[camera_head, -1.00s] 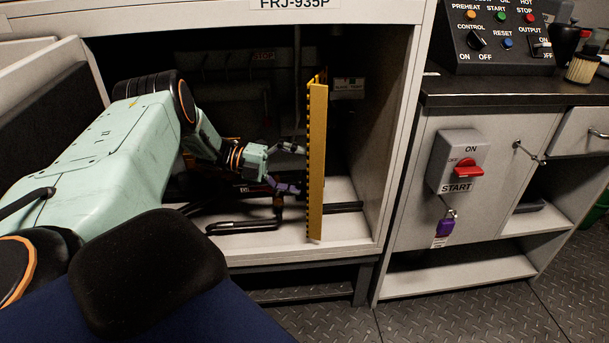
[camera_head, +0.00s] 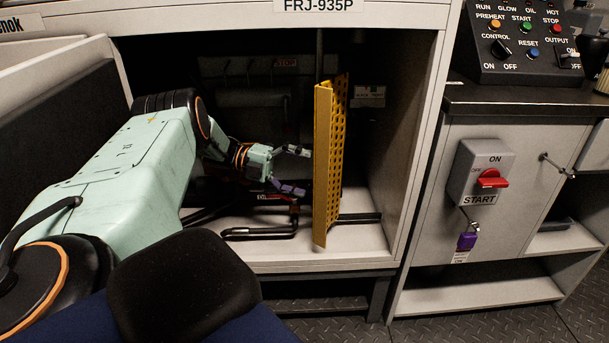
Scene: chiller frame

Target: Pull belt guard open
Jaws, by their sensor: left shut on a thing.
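The belt guard (camera_head: 325,170) is a tall yellow panel with a perforated side. It stands upright and stays out edge-first at the front of the open cabinet bay. My left gripper (camera_head: 303,171) is at the left side of the guard, about mid-height, with one finger above the other. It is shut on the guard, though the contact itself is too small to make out. My right gripper is not in view.
The bay's right wall (camera_head: 408,150) and floor (camera_head: 275,250) frame the guard. A black pipe (camera_head: 262,232) lies low inside. To the right are a red-handled switch box (camera_head: 480,170), a purple padlock (camera_head: 467,241) and a control panel (camera_head: 525,45).

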